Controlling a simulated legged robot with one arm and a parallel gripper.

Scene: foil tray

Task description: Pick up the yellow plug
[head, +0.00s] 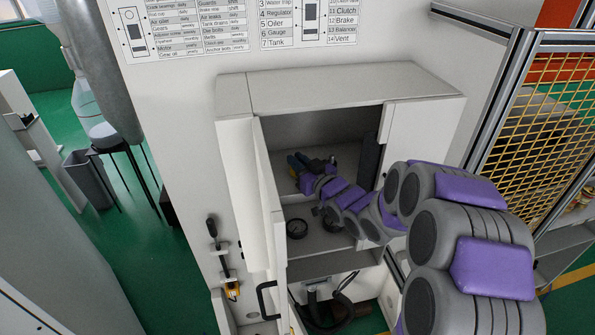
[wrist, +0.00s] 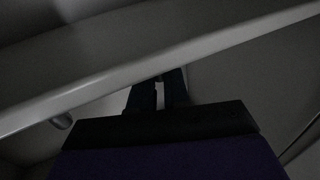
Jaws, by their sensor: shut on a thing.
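My gripper (head: 300,164) is inside the open white cabinet (head: 355,85), above its inner floor toward the back left. In the wrist view, the two dark fingers of my gripper (wrist: 160,84) stand slightly apart with a narrow pale strip between them. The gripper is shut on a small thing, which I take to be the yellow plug. It is mostly hidden by the fingers, and the wrist view is too dark to show its colour.
The cabinet door (head: 268,215) stands open on the left, and the right front panel (head: 418,135) is close to my arm. A round dark gauge (head: 296,228) sits low inside. A yellow mesh fence (head: 530,120) is at the right.

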